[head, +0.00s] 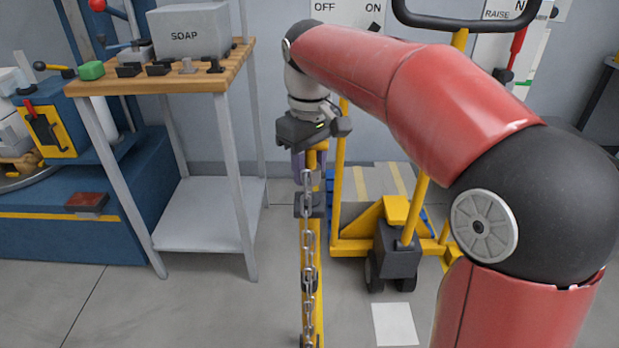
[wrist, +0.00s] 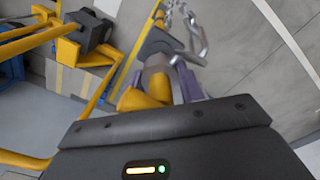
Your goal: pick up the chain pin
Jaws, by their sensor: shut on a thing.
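My gripper (head: 309,163) is above the top of a yellow post (head: 320,240) in the head view, pointing down. In the wrist view its purple fingers (wrist: 160,82) are closed around the chain pin, a grey round piece (wrist: 157,68) with a yellow part (wrist: 138,100) beside it. The gripper body hides part of the pin. A steel chain (head: 308,235) hangs down along the post just below the fingers. Its large end link (wrist: 190,42) shows next to the pin in the wrist view. I cannot tell whether the pin is clear of the post.
A yellow pallet truck (head: 396,215) stands behind and right of the post. A wooden-topped bench (head: 160,75) with a SOAP box (head: 191,32) is at the left, above a grey lower shelf (head: 210,215). A blue machine base (head: 60,235) is farther left. Floor is open between bench and post.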

